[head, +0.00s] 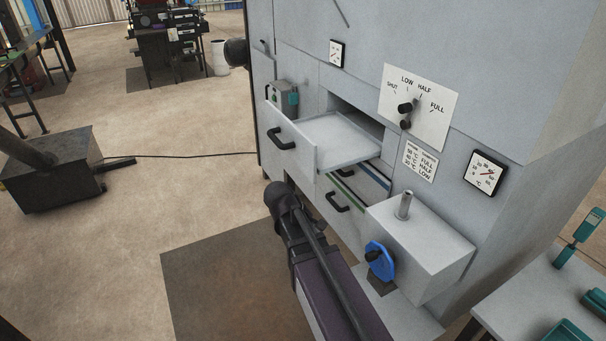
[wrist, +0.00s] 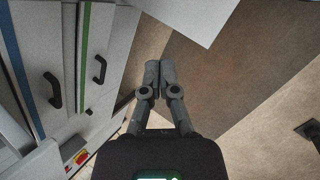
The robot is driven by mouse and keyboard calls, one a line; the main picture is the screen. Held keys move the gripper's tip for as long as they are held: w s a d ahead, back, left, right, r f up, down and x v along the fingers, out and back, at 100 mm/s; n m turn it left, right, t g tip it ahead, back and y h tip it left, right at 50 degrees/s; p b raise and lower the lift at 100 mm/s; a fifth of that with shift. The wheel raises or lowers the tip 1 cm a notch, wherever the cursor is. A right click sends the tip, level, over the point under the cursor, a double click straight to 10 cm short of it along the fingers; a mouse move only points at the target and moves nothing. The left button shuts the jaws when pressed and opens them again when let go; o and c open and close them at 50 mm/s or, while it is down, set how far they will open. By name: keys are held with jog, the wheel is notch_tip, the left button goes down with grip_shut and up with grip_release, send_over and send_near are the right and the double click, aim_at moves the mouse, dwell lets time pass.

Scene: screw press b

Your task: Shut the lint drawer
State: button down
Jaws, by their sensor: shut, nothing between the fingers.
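A grey drawer (head: 291,136) with a black handle stands pulled well out of the machine's front in the head view. No label on it is readable, so I cannot confirm that it is the lint drawer. Its inside looks empty. My gripper (wrist: 160,78) is shut and empty in the wrist view, with its fingers together over the brown floor mat. A pale grey panel (wrist: 190,14), perhaps part of the open drawer, lies beyond the fingertips, apparently apart from them. In the head view my arm reaches up below the open drawer; I cannot make out the fingers there.
Below the open drawer are fronts with a green stripe, a blue stripe and black handles (head: 338,202). A grey box (head: 420,245) with a blue knob (head: 379,260) juts out to the right. A dark block (head: 50,172) stands on the floor at left. The brown mat (head: 215,285) is clear.

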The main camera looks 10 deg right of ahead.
aim_at(310, 167)
jog(key=w+a+r+n+t+h+b, duration=0.4)
jog(key=w+a+r+n+h+b, duration=0.1)
jog(key=w+a+r+n+h, duration=0.5)
jog(key=w+a+n+h, duration=0.1)
jog(key=w+a+n, duration=0.1)
jog(key=w+n, duration=0.1)
jog(key=shift+w+a, duration=0.15)
jog(key=shift+a, duration=0.2)
jog(key=shift+d, duration=0.15)
jog(key=x, duration=1.4)
jog(key=shift+w+r, duration=0.15)
jog(key=shift+r, duration=0.1)
jog(key=shift+w, duration=0.1)
